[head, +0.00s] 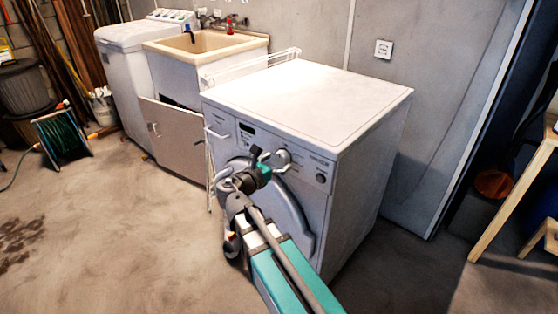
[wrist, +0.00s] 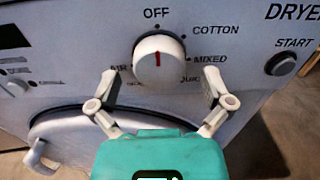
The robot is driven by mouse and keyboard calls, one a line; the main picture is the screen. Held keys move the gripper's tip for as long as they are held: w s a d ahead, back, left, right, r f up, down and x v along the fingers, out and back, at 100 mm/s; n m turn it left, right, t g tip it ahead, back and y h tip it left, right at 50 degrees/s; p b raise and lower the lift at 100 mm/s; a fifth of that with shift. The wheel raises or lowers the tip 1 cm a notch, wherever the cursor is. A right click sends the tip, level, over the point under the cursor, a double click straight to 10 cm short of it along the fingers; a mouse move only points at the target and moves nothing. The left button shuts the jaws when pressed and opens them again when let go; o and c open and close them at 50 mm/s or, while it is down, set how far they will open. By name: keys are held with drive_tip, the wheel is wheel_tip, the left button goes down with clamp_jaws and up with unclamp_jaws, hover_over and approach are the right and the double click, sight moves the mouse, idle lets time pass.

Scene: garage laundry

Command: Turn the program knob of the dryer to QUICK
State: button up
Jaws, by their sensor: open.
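The dryer (head: 365,150) is a white front-loader with its control panel facing me. Its round white program knob (wrist: 160,60) has a red mark that points up toward OFF. Around the knob I read COTTON at upper right, MIXED at right and AIR at left. QUICK (wrist: 190,79) is at lower right, partly covered; another label below is too hidden to read. In the head view the knob (head: 284,156) is just beside my gripper (head: 267,159). In the wrist view my gripper (wrist: 160,83) is open and empty, one finger on each side below the knob, apart from it.
A START button (wrist: 281,64) is to the right of the knob. The round dryer door (wrist: 75,125) is below the panel. A sink cabinet (head: 180,140) and a washer (head: 125,75) stand to the left. A wooden stand (head: 515,190) is at right.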

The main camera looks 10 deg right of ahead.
drive_tip(key=shift+w+d, duration=0.35)
drive_tip(key=shift+d, duration=0.15)
